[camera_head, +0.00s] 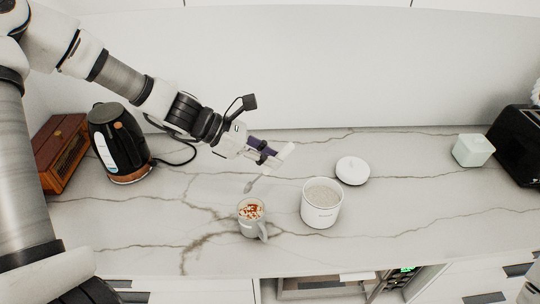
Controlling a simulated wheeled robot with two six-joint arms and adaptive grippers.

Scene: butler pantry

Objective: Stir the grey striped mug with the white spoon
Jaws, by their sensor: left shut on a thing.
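The grey mug (251,226) stands upright on the marble counter, left of the white canister. Its handle points to the lower right, and a pale drink with red-brown topping fills it; I cannot make out its stripes. My left gripper (264,152) is shut on the white spoon (285,156), above and behind the mug. The spoon is tilted, with its grey bowl end down to the left, above the mug's far side and apart from the drink. My right gripper is not in view.
An open white canister (322,214) of pale grains stands right of the mug, its white lid (352,171) behind it. A black kettle (118,141) and wooden box (62,152) are left; a pale green box (473,150) and black toaster (520,140) are right. The front counter is clear.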

